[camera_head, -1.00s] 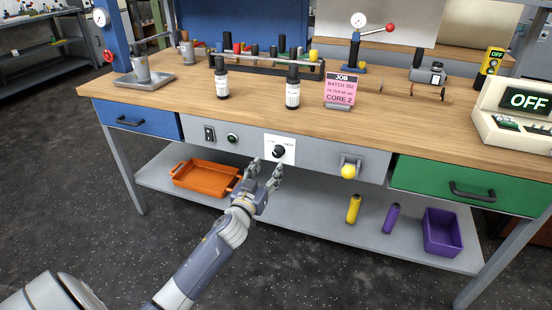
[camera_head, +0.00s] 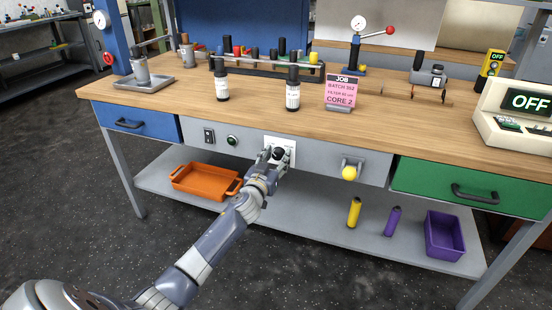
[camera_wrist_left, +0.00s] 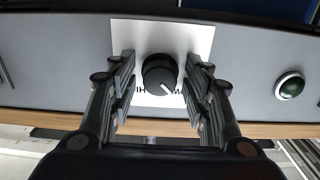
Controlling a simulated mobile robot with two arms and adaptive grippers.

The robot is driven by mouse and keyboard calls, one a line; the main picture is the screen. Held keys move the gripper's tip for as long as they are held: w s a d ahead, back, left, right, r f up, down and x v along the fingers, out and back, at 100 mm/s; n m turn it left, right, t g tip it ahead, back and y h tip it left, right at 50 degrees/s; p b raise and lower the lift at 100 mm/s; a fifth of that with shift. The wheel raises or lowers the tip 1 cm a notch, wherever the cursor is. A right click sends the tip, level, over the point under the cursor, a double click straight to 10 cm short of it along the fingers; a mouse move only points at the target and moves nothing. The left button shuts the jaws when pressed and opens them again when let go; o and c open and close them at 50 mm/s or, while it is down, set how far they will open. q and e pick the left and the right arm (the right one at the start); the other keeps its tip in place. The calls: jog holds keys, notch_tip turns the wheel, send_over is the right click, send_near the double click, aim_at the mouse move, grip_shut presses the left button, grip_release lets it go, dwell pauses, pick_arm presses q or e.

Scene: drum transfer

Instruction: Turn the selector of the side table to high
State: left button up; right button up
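The selector is a black round knob with a white pointer line on a white plate on the grey front panel. In the head view the knob (camera_head: 277,153) shows between my left fingertips. In the left wrist view the knob (camera_wrist_left: 160,74) sits centred between the open fingers, with a gap on each side. Its pointer slants to the lower right in that view. The plate (camera_wrist_left: 185,35) has lettering partly hidden by the knob and fingers. My left gripper (camera_head: 271,156) is open in front of the knob; it also shows in the wrist view (camera_wrist_left: 160,85). My right gripper is not in view.
A green button (camera_head: 232,140) and a black switch (camera_head: 209,135) sit left of the selector. An orange tray (camera_head: 205,183) is on the shelf below. Bottles (camera_head: 292,90) stand on the tabletop above.

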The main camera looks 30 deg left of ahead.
pick_arm(q)
jog(key=c, duration=0.7)
